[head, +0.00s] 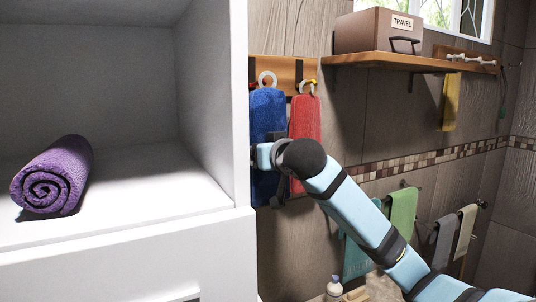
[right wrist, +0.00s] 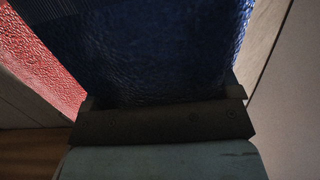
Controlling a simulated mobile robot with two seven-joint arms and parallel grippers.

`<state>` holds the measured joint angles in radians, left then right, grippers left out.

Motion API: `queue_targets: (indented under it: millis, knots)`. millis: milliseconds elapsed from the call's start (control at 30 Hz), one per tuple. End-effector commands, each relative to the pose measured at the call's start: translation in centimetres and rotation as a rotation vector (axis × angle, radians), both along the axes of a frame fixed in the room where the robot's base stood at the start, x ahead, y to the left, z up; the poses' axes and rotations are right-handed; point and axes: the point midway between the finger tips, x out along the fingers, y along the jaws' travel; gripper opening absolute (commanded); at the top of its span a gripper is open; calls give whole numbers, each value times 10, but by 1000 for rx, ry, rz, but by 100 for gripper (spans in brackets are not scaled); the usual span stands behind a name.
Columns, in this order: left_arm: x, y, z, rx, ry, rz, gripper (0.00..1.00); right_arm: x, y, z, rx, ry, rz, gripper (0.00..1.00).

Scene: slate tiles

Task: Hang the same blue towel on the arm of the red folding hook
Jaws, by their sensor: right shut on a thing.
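The blue towel (head: 268,108) hangs by a pale ring (head: 267,78) in front of a wooden wall rack (head: 290,70). It fills the top middle of the right wrist view (right wrist: 160,50). My right gripper (head: 262,156) is at the blue towel's lower part, shut on it; its fingertips are partly hidden by the wrist and the white cabinet edge. A red towel (head: 305,120) hangs just right of the blue one by a similar ring. I cannot make out a red folding hook; the fittings behind the rings are small and partly covered. My left gripper is not in view.
A white cabinet (head: 215,229) with a rolled purple towel (head: 70,160) stands close on the left. A wooden shelf (head: 420,62) with a travel box (head: 375,30) juts out at upper right. Green (head: 402,212) and other towels hang lower right.

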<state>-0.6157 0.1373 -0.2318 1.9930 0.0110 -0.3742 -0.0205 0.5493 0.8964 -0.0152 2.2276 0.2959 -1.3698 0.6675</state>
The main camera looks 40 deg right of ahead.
Motion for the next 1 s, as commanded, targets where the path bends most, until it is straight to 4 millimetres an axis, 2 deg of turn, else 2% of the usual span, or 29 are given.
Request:
queue_targets:
  millis: [700,1000]
  knots:
    - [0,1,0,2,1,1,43,41,-13,-3,0,1,0,57]
    - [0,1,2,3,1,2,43,50,-16,-9,0,1,0,57]
